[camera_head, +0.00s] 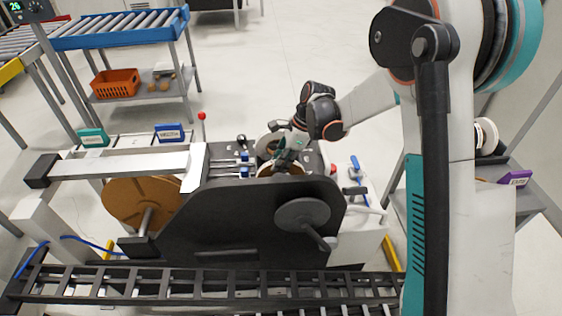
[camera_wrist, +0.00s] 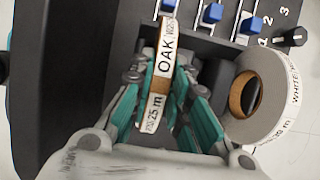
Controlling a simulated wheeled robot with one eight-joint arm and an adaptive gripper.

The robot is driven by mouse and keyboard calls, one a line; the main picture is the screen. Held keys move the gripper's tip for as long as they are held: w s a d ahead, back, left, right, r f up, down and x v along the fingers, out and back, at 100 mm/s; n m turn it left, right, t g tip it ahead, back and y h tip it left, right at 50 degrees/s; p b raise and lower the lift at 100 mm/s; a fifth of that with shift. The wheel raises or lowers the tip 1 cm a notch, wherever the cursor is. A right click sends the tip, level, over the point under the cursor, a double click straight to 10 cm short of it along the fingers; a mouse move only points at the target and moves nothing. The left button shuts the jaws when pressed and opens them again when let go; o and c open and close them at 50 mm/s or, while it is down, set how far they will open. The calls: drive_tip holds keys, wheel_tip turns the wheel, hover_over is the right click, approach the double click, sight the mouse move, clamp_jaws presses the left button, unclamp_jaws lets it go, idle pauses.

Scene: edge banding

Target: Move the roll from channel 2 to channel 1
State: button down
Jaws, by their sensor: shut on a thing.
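My gripper (camera_wrist: 167,82) is shut on a narrow roll labelled OAK (camera_wrist: 169,50), 25 m, with its teal fingers on either side. The roll is upright, edge toward the wrist camera. In the head view my gripper (camera_head: 287,150) is over the top of the dark edge-banding machine (camera_head: 250,222), with the held roll (camera_head: 281,170) partly hidden below it. A roll labelled WHITE (camera_wrist: 276,112) stands to the right of the gripper in the wrist view. I cannot tell whether the OAK roll touches the machine or is lifted clear.
Blue sliders (camera_wrist: 212,13) and a numbered black knob (camera_wrist: 291,38) lie beyond the rolls. A red-tipped post (camera_head: 202,117) stands behind the machine. A rack with an orange crate (camera_head: 115,83) is at the back left. More rolls (camera_head: 486,136) sit on a side shelf at right.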

drive_tip(key=c, duration=1.5)
unclamp_jaws()
drive_tip(key=shift+f, duration=0.1)
drive_tip(key=shift+c, duration=0.2)
drive_tip(key=shift+r+p, duration=0.4)
drive_tip(key=shift+r, duration=0.2)
drive_tip(key=s+d+r+n+t+h+p, duration=0.1)
drive_tip(key=s+d+r+n, duration=0.15)
drive_tip(key=r, duration=0.55)
drive_tip(key=s+d+r+n+p, duration=0.1)
drive_tip(key=s+d+r+p, duration=0.2)
drive_tip(key=r, duration=0.6)
drive_tip(key=s+d+r+n+t+h, duration=0.1)
drive_tip(key=s+d+r+n+t, duration=0.1)
drive_tip(key=s+n, duration=0.5)
drive_tip(key=s+d+r+n+t+h+b, duration=0.1)
drive_tip(key=s+d+n+t, duration=0.3)
drive_tip(key=s, duration=1.1)
drive_tip(key=d+r+n+h, duration=0.1)
drive_tip(key=d+n, duration=0.1)
drive_tip(key=n, duration=0.1)
drive_tip(key=shift+s+d, duration=0.25)
drive_tip(key=shift+d, duration=0.15)
